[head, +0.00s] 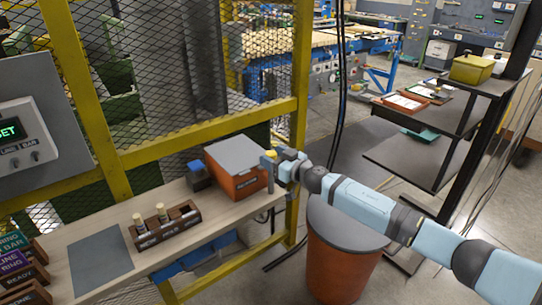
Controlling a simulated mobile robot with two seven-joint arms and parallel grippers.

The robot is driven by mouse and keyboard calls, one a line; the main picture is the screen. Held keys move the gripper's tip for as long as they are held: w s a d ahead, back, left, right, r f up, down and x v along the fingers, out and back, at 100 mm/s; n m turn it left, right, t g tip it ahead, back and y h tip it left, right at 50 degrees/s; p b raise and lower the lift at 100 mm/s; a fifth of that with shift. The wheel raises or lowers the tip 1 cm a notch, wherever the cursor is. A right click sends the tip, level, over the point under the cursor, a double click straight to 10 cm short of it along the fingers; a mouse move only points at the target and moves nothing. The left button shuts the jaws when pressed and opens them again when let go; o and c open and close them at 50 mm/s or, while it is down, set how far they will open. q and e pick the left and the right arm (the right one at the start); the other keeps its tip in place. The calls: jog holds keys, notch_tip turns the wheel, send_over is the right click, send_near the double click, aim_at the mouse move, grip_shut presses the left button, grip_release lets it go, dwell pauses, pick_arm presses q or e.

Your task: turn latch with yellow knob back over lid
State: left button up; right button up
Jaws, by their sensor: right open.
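An orange box (238,187) with a grey lid (234,152) stands at the right end of the wooden bench. The lid lies flat on the box. A small yellow piece (270,154), which looks like the latch knob, shows at the box's right corner, right by my right gripper (274,168). My right gripper is open at that corner, with its arm coming in from the right. The latch arm is mostly hidden by the gripper, so I cannot tell its angle or whether the fingers touch the knob. My left gripper is out of view.
A blue block (198,175) stands left of the box. A dark rack with pegs (165,225) and a grey mat (99,260) lie further left on the bench. A yellow-framed mesh fence (205,145) runs behind. An orange bin (340,262) stands below my right arm.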

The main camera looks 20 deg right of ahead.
jog(key=shift+w+a, duration=0.3)
jog(key=shift+w, duration=0.2)
jog(key=c, duration=0.9)
